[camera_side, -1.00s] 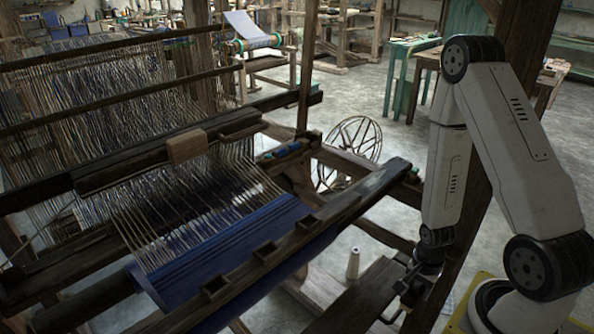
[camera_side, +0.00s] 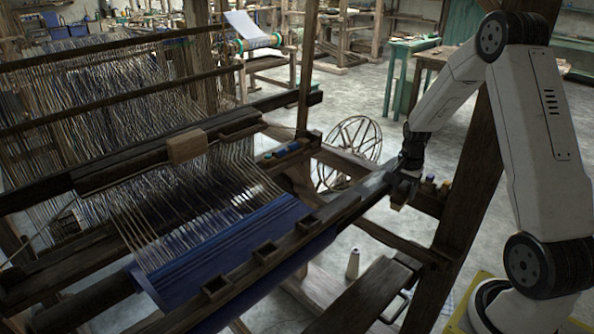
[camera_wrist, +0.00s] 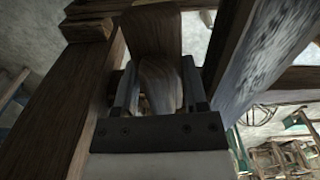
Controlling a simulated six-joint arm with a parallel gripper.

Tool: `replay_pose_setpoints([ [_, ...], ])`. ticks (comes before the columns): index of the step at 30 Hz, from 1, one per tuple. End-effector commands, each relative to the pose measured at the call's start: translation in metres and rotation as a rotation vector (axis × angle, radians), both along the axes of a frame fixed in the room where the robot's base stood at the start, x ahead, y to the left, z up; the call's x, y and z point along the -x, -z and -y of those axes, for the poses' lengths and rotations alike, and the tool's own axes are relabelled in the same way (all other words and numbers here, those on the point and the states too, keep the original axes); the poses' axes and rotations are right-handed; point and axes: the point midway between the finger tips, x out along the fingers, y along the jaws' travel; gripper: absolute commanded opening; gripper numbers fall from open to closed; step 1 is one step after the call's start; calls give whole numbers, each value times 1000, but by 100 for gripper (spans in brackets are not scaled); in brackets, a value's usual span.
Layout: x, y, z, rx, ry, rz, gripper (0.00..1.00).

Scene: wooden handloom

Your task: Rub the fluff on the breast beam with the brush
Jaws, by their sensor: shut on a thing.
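My gripper (camera_side: 408,172) is at the right end of the breast beam (camera_side: 318,217), the dark beam in front of the blue cloth. It is shut on the brush, whose pale wooden end (camera_side: 399,196) shows below the fingers. In the wrist view the brush (camera_wrist: 158,75) is a brown wooden block between the two fingers of my gripper (camera_wrist: 155,85). The bristles are hidden. A greyish, streaky beam face (camera_wrist: 248,60) runs close on the right there. I cannot clearly tell fluff from sheen on it, nor whether the brush touches the beam.
Blue cloth (camera_side: 215,255) and warp threads fill the loom at left. Small spools (camera_side: 428,186) stand right of my gripper. A bench (camera_side: 372,297) and a thread cone (camera_side: 353,263) are below. A wooden post (camera_side: 470,190) stands near my arm.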

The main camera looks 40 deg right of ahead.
Motion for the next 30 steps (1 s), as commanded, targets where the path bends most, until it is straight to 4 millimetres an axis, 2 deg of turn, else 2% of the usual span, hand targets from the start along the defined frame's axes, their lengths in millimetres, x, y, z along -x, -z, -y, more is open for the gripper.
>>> replay_pose_setpoints([
  [1,-7,-12,10,5,-1,5,8],
  [8,-26,-58,43,4,-20,4,8],
  [12,-49,-61,45,1,11,2,8],
  [16,-66,-86,40,3,52,4,8],
  [22,-70,-109,33,1,83,1,8],
  [30,-70,-111,31,-1,87,-1,8],
])
